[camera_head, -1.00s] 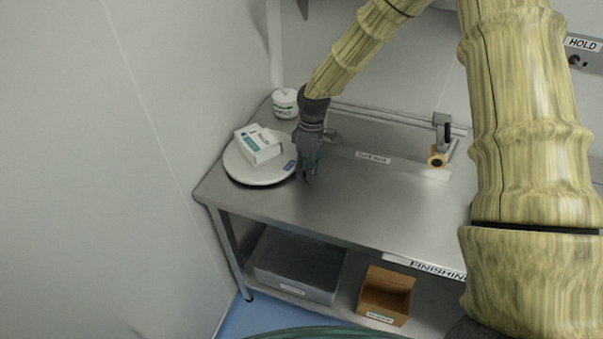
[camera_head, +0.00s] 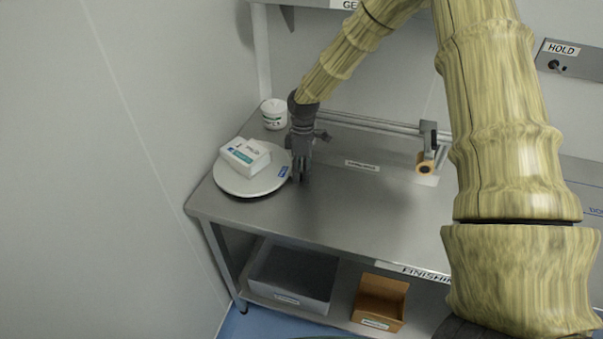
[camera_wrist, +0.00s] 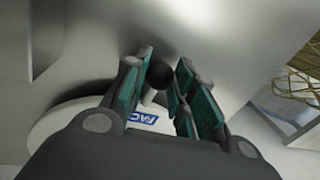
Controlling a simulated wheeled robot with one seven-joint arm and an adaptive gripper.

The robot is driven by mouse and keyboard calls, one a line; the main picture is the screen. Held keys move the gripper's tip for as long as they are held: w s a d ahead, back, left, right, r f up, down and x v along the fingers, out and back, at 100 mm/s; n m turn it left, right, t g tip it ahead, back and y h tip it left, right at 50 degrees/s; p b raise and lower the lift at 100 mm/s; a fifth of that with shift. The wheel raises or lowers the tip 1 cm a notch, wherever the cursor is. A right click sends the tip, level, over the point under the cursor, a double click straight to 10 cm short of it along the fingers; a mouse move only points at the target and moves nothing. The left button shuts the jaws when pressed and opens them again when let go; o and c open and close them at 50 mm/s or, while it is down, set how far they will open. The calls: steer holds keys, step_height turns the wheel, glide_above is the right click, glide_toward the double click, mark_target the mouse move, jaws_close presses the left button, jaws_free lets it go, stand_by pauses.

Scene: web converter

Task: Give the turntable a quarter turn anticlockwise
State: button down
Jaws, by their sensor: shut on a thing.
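The turntable (camera_head: 232,188) is a round white disc at the left end of the steel bench. A white box (camera_head: 247,156) with a teal label lies on it. A blue label (camera_head: 283,171) marks the disc's right side, and reads "FAC…" in the wrist view (camera_wrist: 143,118). My gripper (camera_head: 299,178) points down at the disc's right edge. In the wrist view my gripper (camera_wrist: 160,88) has its teal-padded fingers either side of a dark round knob (camera_wrist: 159,75) by the disc's edge, shut on it. The fingers hide how the knob joins the disc.
A white tub (camera_head: 274,114) stands behind the turntable near the wall. A rail with a clamp and an orange-brown roll (camera_head: 425,168) is at the back right. The bench top (camera_head: 345,215) in front is clear. A grey bin (camera_head: 290,275) and a brown bin (camera_head: 379,302) sit below.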

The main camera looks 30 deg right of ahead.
steer(key=c, duration=1.1)
jaws_free()
steer(key=shift+a, duration=0.1)
steer(key=shift+c, duration=0.2)
step_height(320, 180, up, 12)
steer(key=w+d, duration=0.1)
steer(key=w, duration=0.1)
steer(key=shift+d+f, duration=0.15)
steer(key=shift+d, duration=0.05)
